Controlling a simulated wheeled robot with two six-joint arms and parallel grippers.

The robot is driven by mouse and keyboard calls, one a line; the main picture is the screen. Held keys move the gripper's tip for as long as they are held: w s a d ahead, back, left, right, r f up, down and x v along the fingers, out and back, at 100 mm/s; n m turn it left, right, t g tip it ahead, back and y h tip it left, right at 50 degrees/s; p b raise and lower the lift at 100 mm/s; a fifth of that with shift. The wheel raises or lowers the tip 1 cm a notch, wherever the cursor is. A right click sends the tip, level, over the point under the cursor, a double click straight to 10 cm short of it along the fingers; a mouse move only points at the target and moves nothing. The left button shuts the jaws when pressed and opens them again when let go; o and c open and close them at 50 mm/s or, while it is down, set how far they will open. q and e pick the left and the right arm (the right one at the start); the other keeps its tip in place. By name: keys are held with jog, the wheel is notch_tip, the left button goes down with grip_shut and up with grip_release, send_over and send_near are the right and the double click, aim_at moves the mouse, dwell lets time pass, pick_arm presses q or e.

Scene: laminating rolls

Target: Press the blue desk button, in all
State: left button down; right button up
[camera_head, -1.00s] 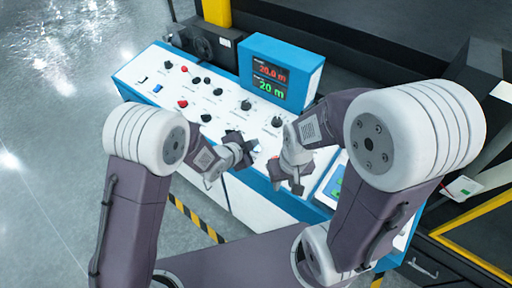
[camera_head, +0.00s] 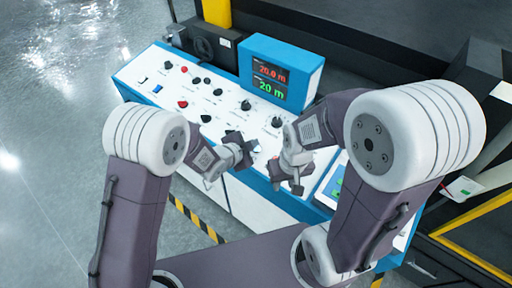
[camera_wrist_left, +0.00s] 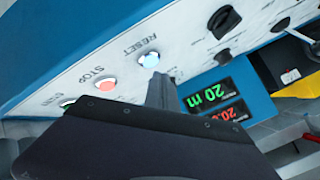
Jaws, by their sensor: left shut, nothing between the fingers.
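The blue desk button (camera_wrist_left: 149,60), a round light-blue lit button labelled RESET, shows on the white sloping panel in the left wrist view. In the head view I cannot make it out; my left gripper hides that part of the desk. My left gripper (camera_head: 246,150) is shut and empty, low over the desk's front half. In the left wrist view its dark finger (camera_wrist_left: 161,91) ends just beside the blue button; I cannot tell whether it touches. My right gripper (camera_head: 287,186) hangs over the desk's front edge, and its jaw opening is unclear.
A red STOP button (camera_wrist_left: 105,83) and a green button (camera_wrist_left: 67,102) sit in line with the blue one. The white control desk (camera_head: 150,72) has several knobs. A blue display box (camera_head: 282,52) reads 20.0 m and 20 m. A tablet-like screen (camera_head: 334,184) lies at right.

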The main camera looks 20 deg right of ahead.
pick_arm(q)
jog(key=shift+f, duration=0.1)
dwell(0.4)
jog(key=shift+d+f+b, duration=0.1)
jog(key=shift+f+b, duration=0.25)
jog(key=shift+b, duration=0.15)
jog(key=shift+w+f+b, duration=0.1)
jog(key=shift+f+b, duration=0.25)
jog(key=shift+b, duration=0.1)
dwell(0.6)
jog(key=shift+r+p, duration=0.55)
jog(key=shift+r, duration=0.25)
jog(key=shift+r, duration=0.1)
jog(key=r+p, duration=0.2)
jog(key=r, duration=0.1)
jog(key=a+r+p, duration=0.1)
jog(key=shift+s+r+p, duration=0.3)
jog(key=shift+s+r, duration=0.05)
